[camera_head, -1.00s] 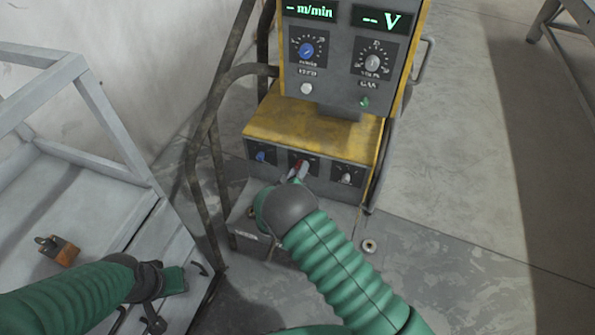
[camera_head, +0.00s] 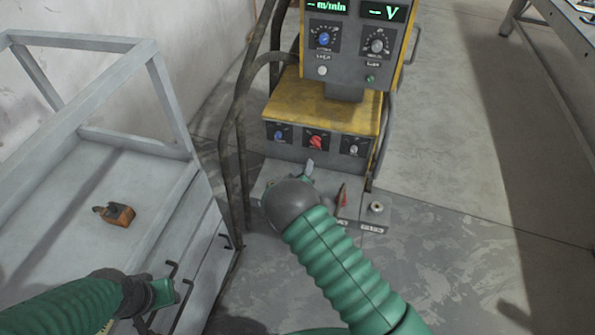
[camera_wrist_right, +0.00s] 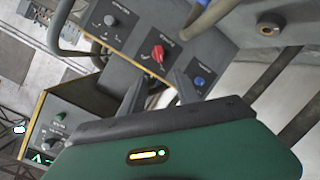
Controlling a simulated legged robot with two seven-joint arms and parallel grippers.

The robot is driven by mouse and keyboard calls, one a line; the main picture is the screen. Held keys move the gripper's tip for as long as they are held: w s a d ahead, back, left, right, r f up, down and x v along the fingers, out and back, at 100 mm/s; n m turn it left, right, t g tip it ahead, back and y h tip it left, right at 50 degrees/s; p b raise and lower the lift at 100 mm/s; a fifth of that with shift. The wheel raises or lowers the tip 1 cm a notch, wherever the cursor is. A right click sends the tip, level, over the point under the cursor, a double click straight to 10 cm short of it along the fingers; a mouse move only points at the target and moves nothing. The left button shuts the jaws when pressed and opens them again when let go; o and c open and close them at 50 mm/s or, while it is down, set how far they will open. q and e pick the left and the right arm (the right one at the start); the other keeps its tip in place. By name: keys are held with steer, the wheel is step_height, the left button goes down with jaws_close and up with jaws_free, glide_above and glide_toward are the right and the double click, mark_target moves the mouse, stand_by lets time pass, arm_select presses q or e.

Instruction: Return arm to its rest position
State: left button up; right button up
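My right arm is a ribbed green sleeve with a dark grey wrist. Its gripper (camera_head: 308,172) is just in front of the welding machine's lower panel, below and apart from the red knob (camera_head: 316,142). In the right wrist view the two grey fingers (camera_wrist_right: 160,90) are spread apart with nothing between them, and the red knob (camera_wrist_right: 157,53) lies beyond the gap. My left gripper (camera_head: 165,290) is at the lower left near the grey cart, seen from behind; its fingers are not clear.
The yellow and grey machine (camera_head: 325,100) has a blue knob (camera_head: 280,135) and a grey knob (camera_head: 354,150) beside the red one. Dark bent pipes (camera_head: 240,130) flank it. A grey cart (camera_head: 150,185) holds an orange-brown block (camera_head: 118,214). Open floor (camera_head: 480,200) lies to the right.

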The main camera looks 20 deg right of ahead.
steer(key=shift+w+f, duration=0.15)
steer(key=shift+f, duration=0.05)
steer(key=shift+a+r, duration=0.1)
